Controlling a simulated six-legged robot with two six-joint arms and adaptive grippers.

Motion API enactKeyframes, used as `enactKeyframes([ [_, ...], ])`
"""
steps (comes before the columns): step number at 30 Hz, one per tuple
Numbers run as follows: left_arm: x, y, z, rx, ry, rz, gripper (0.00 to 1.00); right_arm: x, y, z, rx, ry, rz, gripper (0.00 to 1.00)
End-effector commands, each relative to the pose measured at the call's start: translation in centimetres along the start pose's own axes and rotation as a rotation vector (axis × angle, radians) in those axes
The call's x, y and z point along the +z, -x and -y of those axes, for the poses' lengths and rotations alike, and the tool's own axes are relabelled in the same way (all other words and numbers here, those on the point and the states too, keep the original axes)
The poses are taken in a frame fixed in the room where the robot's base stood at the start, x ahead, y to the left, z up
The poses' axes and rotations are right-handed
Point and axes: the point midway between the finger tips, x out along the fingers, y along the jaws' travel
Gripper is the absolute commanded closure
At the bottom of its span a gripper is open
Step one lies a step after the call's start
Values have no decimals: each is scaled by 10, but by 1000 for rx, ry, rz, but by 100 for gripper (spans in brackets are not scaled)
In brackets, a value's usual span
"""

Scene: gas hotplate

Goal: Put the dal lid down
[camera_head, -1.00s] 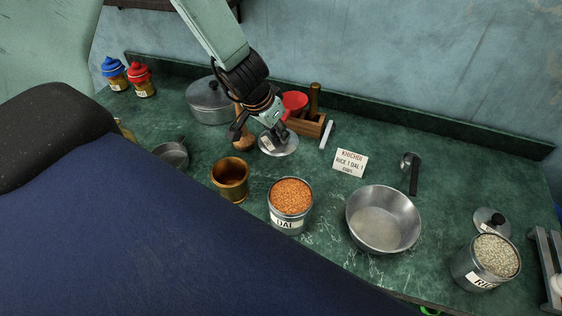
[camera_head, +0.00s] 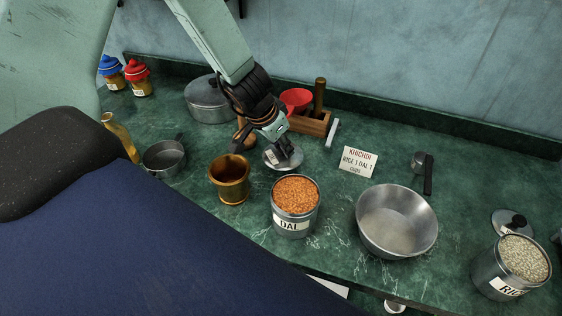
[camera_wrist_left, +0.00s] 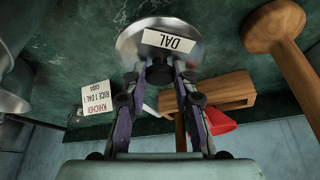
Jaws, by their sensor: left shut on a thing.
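The dal lid (camera_head: 288,163) is a round steel lid just behind the open dal tin (camera_head: 296,203), which is full of orange dal. In the left wrist view the dal lid (camera_wrist_left: 150,43) shows its DAL label. My left gripper (camera_head: 280,147) is shut on the lid's dark knob, which shows between the fingers in the left wrist view (camera_wrist_left: 159,74). The lid is at or very close above the green counter; I cannot tell whether it touches. My right gripper is not in view.
A brass pot (camera_head: 230,183) stands left of the dal tin. A steel bowl (camera_head: 397,222), recipe card (camera_head: 357,162) and rice tin (camera_head: 511,264) are to the right. A wooden box (camera_head: 310,123) and lidded pot (camera_head: 209,100) stand behind. Bare counter lies between the tin and card.

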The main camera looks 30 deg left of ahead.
Motion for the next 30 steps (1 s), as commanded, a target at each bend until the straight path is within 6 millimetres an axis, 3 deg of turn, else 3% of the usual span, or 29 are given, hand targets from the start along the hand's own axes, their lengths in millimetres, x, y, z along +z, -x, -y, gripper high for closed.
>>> enactKeyframes([
  [14,14,-34,1,0,1,-1,99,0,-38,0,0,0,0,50],
  [28,15,-37,1,0,0,-1,99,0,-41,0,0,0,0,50],
  [29,15,-37,1,0,1,-1,71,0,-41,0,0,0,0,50],
  [30,15,-37,1,0,1,-1,68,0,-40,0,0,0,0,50],
])
